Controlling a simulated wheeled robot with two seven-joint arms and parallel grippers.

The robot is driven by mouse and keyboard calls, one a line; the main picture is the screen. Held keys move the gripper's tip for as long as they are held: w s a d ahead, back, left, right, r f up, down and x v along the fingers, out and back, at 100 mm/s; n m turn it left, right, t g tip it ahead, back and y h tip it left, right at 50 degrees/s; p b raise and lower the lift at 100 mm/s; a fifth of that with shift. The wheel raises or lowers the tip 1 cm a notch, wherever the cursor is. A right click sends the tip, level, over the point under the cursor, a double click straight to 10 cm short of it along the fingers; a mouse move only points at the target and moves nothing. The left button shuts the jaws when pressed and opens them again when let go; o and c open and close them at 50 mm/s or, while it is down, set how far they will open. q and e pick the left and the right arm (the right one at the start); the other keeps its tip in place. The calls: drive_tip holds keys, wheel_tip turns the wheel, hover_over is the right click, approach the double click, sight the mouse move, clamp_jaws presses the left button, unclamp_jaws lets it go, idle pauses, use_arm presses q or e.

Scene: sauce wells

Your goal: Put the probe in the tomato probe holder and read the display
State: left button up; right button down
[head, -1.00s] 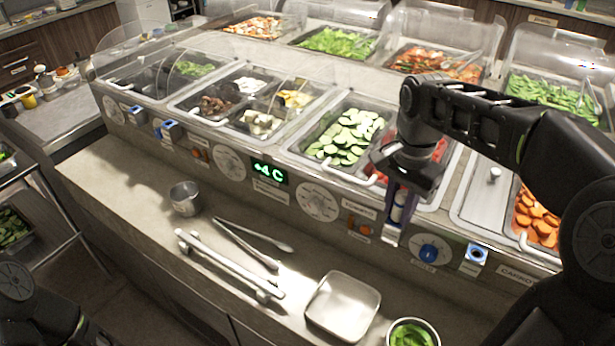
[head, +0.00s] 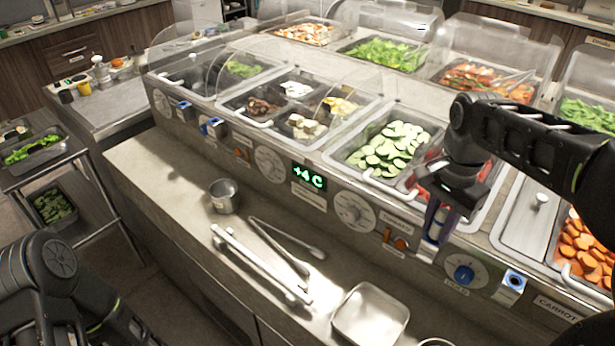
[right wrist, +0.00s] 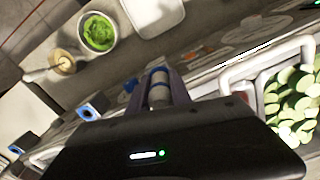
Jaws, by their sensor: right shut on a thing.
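My right gripper (head: 450,190) is shut on the probe (head: 437,218), a slim white stick with blue bands, held roughly upright before the tomato well's front panel. The probe also shows in the right wrist view (right wrist: 158,90) between the fingers. A pale block, apparently the tomato probe holder (head: 427,252), is at the probe's lower end; I cannot tell whether the tip is inside it. The tomato pan (head: 412,180) shows red behind the gripper, mostly covered. The display (head: 309,176) glows green and reads +4C. My left arm shows at lower left, its gripper out of view.
A blue knob (head: 464,274) and the carrot well's blue-ringed holder (head: 512,283) are to the right. Tongs (head: 275,250), a steel cup (head: 224,196) and a square tray (head: 370,315) lie on the counter. A bowl of greens (right wrist: 98,33) shows in the wrist view.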

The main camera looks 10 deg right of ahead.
sight(444, 211)
drive_tip(key=shift+r, duration=0.15)
drive_tip(key=shift+r+p, duration=2.9)
drive_tip(key=shift+r, duration=0.75)
